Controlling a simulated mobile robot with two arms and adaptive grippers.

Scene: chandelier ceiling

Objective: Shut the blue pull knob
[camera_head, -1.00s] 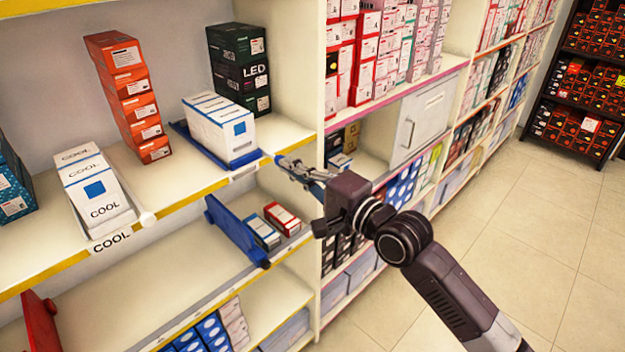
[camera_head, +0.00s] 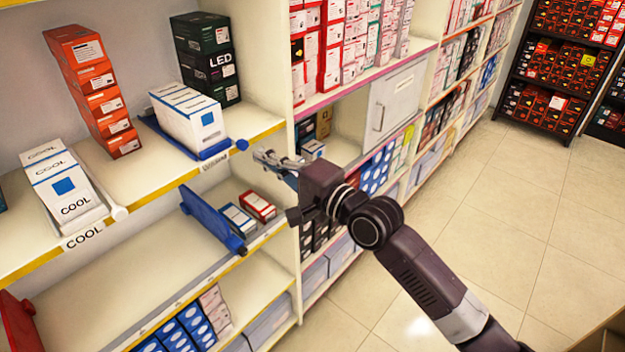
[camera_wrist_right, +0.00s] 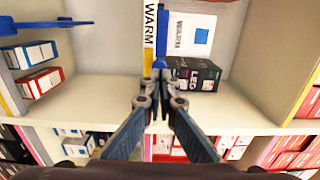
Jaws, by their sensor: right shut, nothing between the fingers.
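The blue pull knob (camera_head: 242,144) is at the front end of a blue tray (camera_head: 215,150) that holds white boxes (camera_head: 187,117) on the upper shelf. The knob stands just out from the yellow shelf edge. My right gripper (camera_head: 258,155) is shut and empty, just to the right of the knob in the head view. In the right wrist view the knob (camera_wrist_right: 160,63) shows right at the closed fingertips (camera_wrist_right: 160,73); I cannot tell whether they touch. My left gripper is not in view.
Dark LED boxes (camera_head: 208,58) stand behind the white boxes. A COOL box row (camera_head: 65,190) with a white knob (camera_head: 119,213) is at left. A blue pusher (camera_head: 210,220) sits on the shelf below. A shelf upright (camera_head: 296,200) is close by the gripper; the floor at right is clear.

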